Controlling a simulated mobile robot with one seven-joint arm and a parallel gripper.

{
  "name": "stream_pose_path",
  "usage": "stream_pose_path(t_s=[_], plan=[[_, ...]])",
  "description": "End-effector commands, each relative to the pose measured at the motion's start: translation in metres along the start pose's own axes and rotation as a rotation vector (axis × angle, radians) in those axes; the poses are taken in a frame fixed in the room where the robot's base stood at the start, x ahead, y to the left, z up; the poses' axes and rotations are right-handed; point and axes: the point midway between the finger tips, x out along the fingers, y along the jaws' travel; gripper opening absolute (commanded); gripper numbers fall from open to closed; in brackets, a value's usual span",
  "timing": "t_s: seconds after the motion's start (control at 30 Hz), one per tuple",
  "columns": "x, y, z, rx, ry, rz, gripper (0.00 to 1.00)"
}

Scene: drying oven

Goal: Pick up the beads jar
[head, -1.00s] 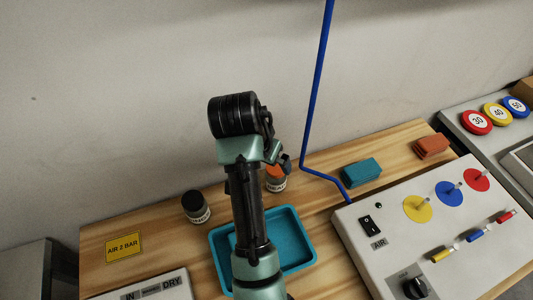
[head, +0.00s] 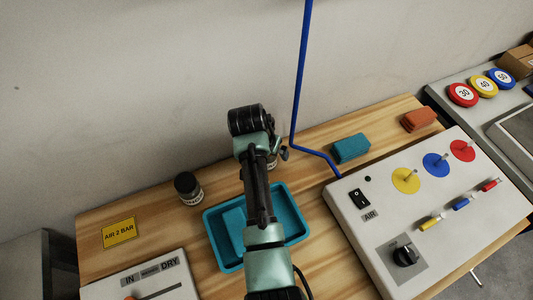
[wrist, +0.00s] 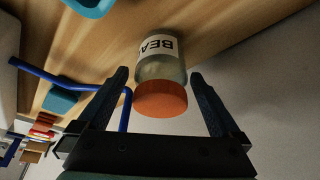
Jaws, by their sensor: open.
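The beads jar (wrist: 160,68) is a clear jar with an orange lid and a white label reading "BEA". In the wrist view it stands on the wooden bench, its lid toward my gripper (wrist: 165,100). My gripper is open, one finger on each side of the jar, with visible gaps beside the lid. Whether the fingertips reach past the lid is hard to tell. In the head view my arm hides most of the beads jar (head: 272,162); only part of it shows behind the blue tray.
A dark-lidded jar (head: 188,189) stands left of the blue tray (head: 211,231). A blue tube (head: 299,90) rises right of my arm. Teal (head: 351,148) and orange (head: 418,119) blocks lie farther right, behind the white control panel (head: 385,230). A yellow sign (head: 119,233) lies at left.

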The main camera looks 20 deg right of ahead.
Motion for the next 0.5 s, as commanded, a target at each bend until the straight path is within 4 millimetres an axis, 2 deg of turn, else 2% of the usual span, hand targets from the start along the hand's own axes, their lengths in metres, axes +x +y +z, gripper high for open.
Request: stream_pose_path(t_s=[0.1,0.33,0.5], plan=[[0.0065,-0.0001,-0.0002,0.000,0.000,-0.001,1.00],[0.0070,-0.0002,-0.0003,0.001,0.001,-0.001,1.00],[0.0070,-0.0001,-0.0001,0.001,0.001,-0.001,0.69]])
